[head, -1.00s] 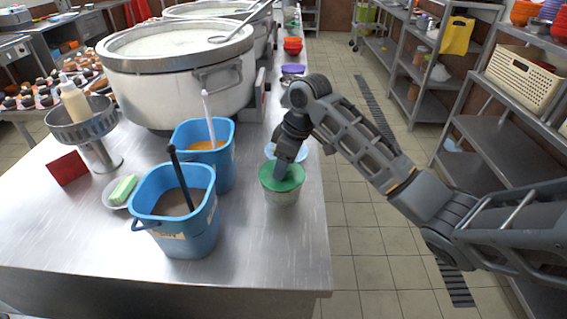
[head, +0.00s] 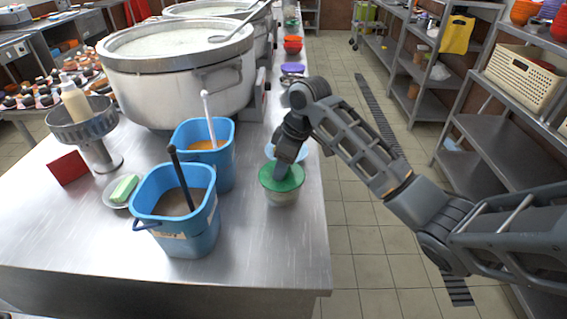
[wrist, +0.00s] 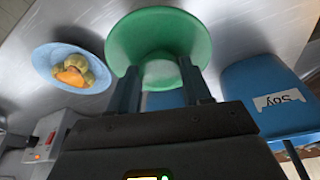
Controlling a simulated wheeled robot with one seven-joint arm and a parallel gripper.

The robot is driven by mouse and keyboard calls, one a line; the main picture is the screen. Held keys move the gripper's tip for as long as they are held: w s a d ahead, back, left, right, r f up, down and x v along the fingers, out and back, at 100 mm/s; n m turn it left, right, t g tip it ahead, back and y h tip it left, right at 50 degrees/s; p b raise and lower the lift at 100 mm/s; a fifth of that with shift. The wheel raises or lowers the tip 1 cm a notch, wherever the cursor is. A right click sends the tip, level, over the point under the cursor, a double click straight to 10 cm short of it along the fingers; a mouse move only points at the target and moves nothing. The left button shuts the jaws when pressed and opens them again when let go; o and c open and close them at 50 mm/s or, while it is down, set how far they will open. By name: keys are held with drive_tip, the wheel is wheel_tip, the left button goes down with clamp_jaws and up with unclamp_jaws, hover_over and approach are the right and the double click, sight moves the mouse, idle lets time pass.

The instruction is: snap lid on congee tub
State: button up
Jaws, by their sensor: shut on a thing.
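The green round lid (head: 292,183) lies over the top of the pale congee tub (head: 282,199), which stands near the right edge of the steel counter. I cannot tell whether the lid's rim is fully pressed down. My gripper (head: 281,172) reaches down onto the lid from above and is shut on it. In the wrist view the green lid (wrist: 135,38) fills the top middle, with a pale centre between my two fingers (wrist: 164,80). The fingertips and my gripper body hide part of the lid, and the lid hides the tub there.
A light blue bowl (head: 301,152) with food stands just behind the lid; it also shows in the wrist view (wrist: 42,65). Blue buckets (head: 207,232) (head: 221,168) stand to the left. A large stockpot (head: 165,88) is behind them. The counter's front right is clear.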

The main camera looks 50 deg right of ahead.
idle(0.3)
drive_tip(key=o, duration=1.5)
drive_tip(key=shift+r, duration=0.1)
drive_tip(key=shift+r+p, duration=1.15)
drive_tip(key=shift+r, duration=0.05)
drive_tip(key=shift+r+p, duration=0.45)
drive_tip(key=shift+r, duration=1.75)
clamp_jaws()
